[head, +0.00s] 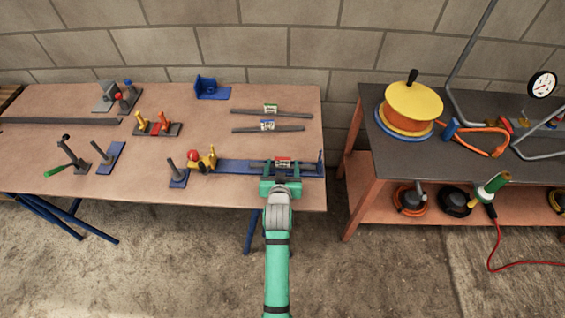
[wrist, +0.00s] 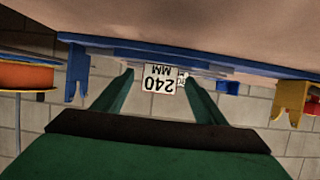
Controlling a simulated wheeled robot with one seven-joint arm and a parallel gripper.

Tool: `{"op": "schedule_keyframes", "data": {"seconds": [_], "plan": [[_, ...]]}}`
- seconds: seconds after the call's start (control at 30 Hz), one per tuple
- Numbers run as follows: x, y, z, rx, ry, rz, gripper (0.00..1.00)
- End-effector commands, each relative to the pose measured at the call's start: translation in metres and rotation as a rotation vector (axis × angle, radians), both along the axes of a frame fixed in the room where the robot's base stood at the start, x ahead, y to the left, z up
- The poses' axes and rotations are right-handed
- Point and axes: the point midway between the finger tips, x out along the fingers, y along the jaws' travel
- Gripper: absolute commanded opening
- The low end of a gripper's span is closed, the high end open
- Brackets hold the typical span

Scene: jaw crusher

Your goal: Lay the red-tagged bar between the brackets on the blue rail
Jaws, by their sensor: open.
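The blue rail (head: 235,167) lies along the front right of the table, and it shows upside down in the wrist view (wrist: 215,58). A blue bracket stands at its right end (head: 320,162). Both brackets show in the wrist view, one at left (wrist: 77,76) and one at right (wrist: 291,98). The red-tagged bar (head: 284,162) appears along the rail between them; its tag reads 240 MM (wrist: 159,78). I cannot tell if it is fully seated. My gripper (head: 280,183) is open just in front of the bar, with the tag showing between its fingers (wrist: 158,90).
Two more tagged bars, one green-tagged (head: 270,110) and one blue-tagged (head: 268,127), lie behind the rail. A yellow clamp with a red ball (head: 205,160) stands at the rail's left end. A dark bench (head: 385,150) with a cable reel (head: 412,105) stands to the right.

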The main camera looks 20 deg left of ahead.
Motion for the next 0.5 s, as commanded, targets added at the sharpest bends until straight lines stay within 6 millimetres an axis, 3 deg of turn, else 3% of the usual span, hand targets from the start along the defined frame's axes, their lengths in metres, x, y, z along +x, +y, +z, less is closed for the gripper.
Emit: {"op": "schedule_keyframes", "data": {"seconds": [0.3,0.5], "plan": [[-0.052,-0.015,0.022,0.000,0.000,0.000,0.65],[-0.068,-0.020,0.030,0.001,-0.002,0.000,0.65]]}}
